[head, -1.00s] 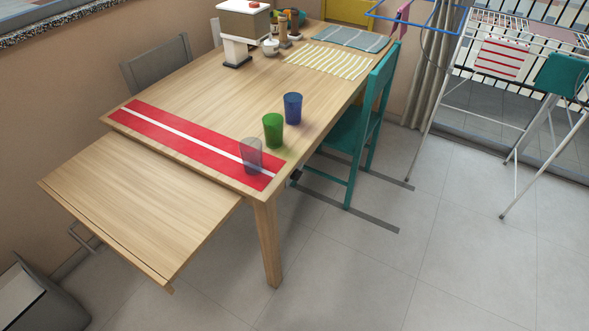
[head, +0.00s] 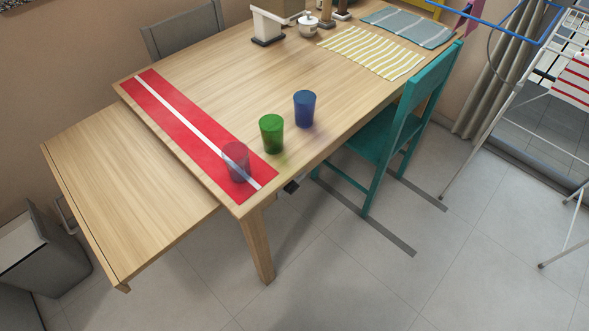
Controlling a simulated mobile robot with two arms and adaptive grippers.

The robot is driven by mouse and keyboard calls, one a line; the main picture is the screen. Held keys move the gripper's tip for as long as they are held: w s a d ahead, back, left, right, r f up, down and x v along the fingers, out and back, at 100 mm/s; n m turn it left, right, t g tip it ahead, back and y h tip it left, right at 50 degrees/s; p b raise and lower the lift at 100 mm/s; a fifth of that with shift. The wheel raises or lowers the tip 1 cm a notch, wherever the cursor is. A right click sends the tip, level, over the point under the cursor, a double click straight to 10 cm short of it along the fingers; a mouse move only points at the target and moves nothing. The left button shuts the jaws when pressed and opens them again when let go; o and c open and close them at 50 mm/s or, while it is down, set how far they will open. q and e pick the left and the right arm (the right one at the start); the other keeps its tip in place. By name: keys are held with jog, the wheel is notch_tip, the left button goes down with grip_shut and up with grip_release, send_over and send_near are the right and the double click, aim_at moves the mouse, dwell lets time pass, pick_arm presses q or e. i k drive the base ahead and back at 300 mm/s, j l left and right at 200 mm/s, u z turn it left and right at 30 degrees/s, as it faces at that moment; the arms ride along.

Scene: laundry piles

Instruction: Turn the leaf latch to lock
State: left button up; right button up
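The wooden table (head: 225,75) fills the middle of the head view. Its pulled-out leaf (head: 125,195) sits at the near left end, slightly lower than the main top. A small dark fitting (head: 291,186) shows under the table's right edge near the front leg; it may be the leaf latch, but it is too small to tell how it is turned. Neither of my grippers is in view.
A red runner with a white stripe (head: 160,97) carries a clear cup (head: 236,162). Green (head: 271,134) and blue (head: 304,109) cups stand near the right edge. A teal chair (head: 408,120) and floor strips (head: 385,232) are at the right. A grey bin (head: 40,250) stands left. Front floor is clear.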

aim_at(292, 187)
jog(key=k, duration=0.6)
jog(key=k+j+u, duration=0.25)
jog(key=u, duration=0.25)
jog(key=k+j+u, duration=0.15)
jog(key=j+u, duration=0.35)
jog(key=z, duration=1.25)
